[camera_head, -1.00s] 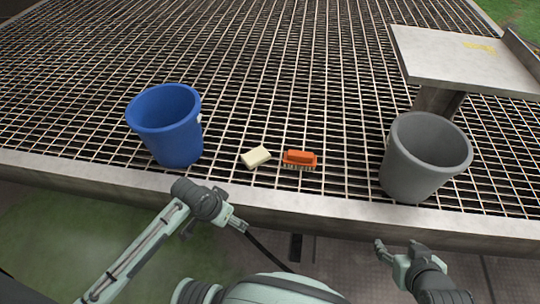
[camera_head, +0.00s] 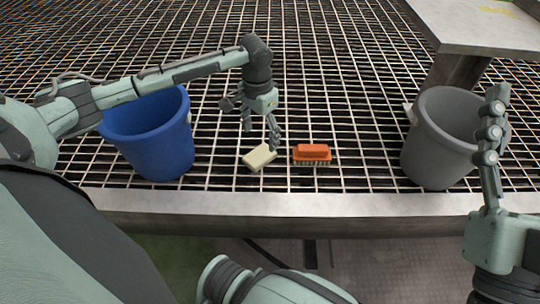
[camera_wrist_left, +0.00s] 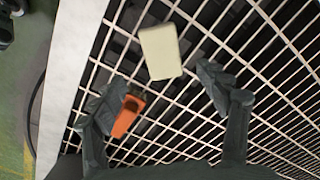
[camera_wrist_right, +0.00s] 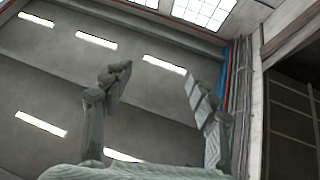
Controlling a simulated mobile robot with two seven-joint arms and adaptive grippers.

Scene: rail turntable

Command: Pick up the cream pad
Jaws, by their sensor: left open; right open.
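The cream pad (camera_head: 259,158) lies flat on the metal grating, just left of the orange brush. My left gripper (camera_head: 260,128) hangs open and empty above and behind the pad, pointing down. In the left wrist view the cream pad (camera_wrist_left: 160,52) shows beyond and between the open fingertips (camera_wrist_left: 160,88), apart from them. My right gripper (camera_wrist_right: 158,75) is open and empty, raised at the right of the head view in front of the grey bucket, its fingers pointing up.
The orange brush (camera_head: 312,153) sits close right of the pad; it also shows beside a left finger in the left wrist view (camera_wrist_left: 127,115). A blue bucket (camera_head: 160,140) stands left under my left arm. A grey bucket (camera_head: 435,150) and a raised metal plate (camera_head: 480,28) are at right.

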